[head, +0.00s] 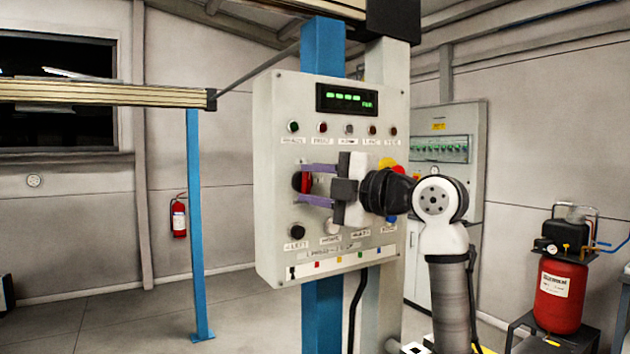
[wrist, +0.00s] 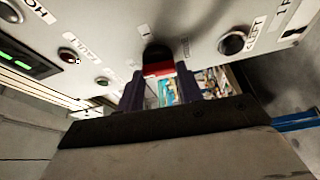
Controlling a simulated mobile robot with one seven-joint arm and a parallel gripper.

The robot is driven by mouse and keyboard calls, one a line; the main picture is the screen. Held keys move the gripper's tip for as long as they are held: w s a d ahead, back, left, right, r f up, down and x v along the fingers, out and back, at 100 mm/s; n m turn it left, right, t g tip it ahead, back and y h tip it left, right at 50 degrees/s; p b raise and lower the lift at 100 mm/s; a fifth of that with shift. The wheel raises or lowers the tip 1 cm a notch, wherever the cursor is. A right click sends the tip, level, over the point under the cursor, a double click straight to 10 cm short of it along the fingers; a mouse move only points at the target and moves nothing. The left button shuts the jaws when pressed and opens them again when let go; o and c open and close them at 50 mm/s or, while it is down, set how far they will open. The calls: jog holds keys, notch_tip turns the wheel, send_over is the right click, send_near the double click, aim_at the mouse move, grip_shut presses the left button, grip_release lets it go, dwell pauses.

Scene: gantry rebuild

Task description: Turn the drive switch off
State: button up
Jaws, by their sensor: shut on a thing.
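The drive switch (head: 306,183), a red handle on a black round base, is on the left side of the pale control panel (head: 270,120). In the wrist view the red handle (wrist: 158,69) shows between the finger ends, against its dark base. My gripper (head: 303,184) reaches in from the right with its two purple fingers, one above and one below the handle. It is shut on the handle; its fingers (wrist: 159,84) also show in the wrist view. The fingers partly hide the switch, and its markings are too small to read.
A display (head: 346,99) with green characters and a row of small lamps sit above the switch. A black button (head: 298,232) is close below it. A red extinguisher (head: 179,218) hangs on the far wall. A red compressor tank (head: 560,295) stands at right.

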jog(key=shift+n, duration=0.5)
jog(key=o, duration=1)
jog(key=b+v, duration=0.2)
jog(key=v, duration=0.5)
jog(key=b+v, duration=0.2)
jog(key=v, duration=0.4)
jog(key=shift+s+d+r, duration=0.15)
jog(key=shift+d+r, duration=0.1)
jog(key=shift+d, duration=0.15)
